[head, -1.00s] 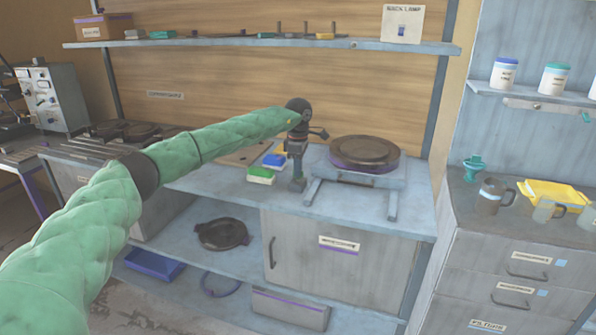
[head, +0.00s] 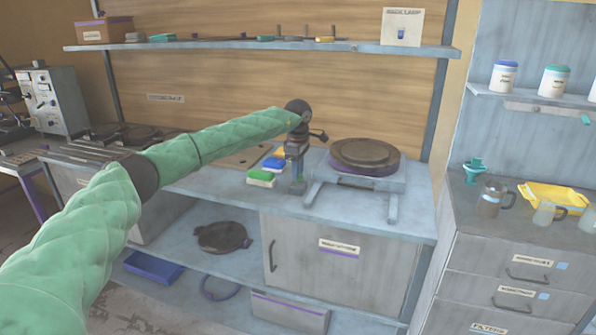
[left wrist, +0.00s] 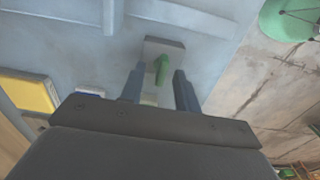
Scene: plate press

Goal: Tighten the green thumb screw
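The green thumb screw (left wrist: 161,68) shows in the left wrist view as a green wing standing on a pale grey block (left wrist: 160,46). My left gripper (left wrist: 158,80) has its two dark fingers apart, one on each side of the screw. A gap shows between the screw and each finger. In the head view my left gripper (head: 297,172) points down at the bench, at the left front of the press with the round dark plate (head: 364,154). The screw cannot be made out there. My right gripper is in neither view.
Blue, yellow and green boxes (head: 262,176) lie on the bench just left of my gripper. The press's grey frame (head: 392,205) stands close on its right. The bench front edge is near. A drawer cabinet (head: 500,260) stands at the right.

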